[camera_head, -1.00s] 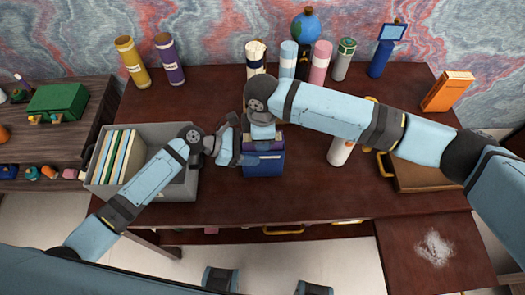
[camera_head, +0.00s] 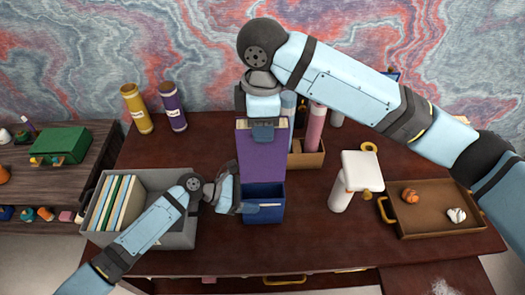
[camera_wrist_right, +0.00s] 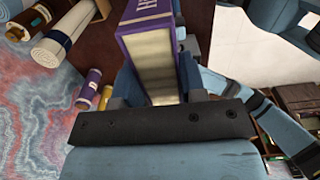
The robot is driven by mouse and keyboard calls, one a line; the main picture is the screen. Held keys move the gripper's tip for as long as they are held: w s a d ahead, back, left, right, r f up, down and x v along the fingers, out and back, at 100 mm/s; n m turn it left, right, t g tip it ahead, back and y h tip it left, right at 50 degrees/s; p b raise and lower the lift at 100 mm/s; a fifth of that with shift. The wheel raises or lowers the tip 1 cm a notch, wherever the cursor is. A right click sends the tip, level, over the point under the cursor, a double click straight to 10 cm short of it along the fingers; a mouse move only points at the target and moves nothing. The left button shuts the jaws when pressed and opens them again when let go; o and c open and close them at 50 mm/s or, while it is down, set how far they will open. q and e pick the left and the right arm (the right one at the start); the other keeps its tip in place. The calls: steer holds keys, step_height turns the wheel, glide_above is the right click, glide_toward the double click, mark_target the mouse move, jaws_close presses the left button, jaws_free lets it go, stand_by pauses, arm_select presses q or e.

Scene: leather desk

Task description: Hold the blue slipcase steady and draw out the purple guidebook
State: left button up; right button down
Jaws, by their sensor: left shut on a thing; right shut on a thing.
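The blue slipcase (camera_head: 264,210) stands upright at the middle of the desk in the head view. My left gripper (camera_head: 242,207) is shut on its left side. The purple guidebook (camera_head: 262,160) is upright directly above the slipcase, most of its cover showing. My right gripper (camera_head: 263,128) is shut on its top end from above. In the right wrist view the guidebook (camera_wrist_right: 140,28) sits between the fingers (camera_wrist_right: 160,88). Its lower edge meets the slipcase's opening in the head view; I cannot tell whether it is still inside.
A grey bin (camera_head: 185,237) with several books stands left of the slipcase. A white bottle-like item (camera_head: 340,197) and a brown tray (camera_head: 440,226) are to the right. A cardboard holder (camera_head: 308,158) with tubes is behind. Yellow (camera_head: 137,108) and purple (camera_head: 173,107) tubes stand at the back left.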

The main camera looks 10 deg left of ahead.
step_height(320, 180, up, 7)
steer(key=shift+f, duration=0.1)
arm_select(q)
steer(key=o, duration=1)
steer(key=shift+o, duration=0.2)
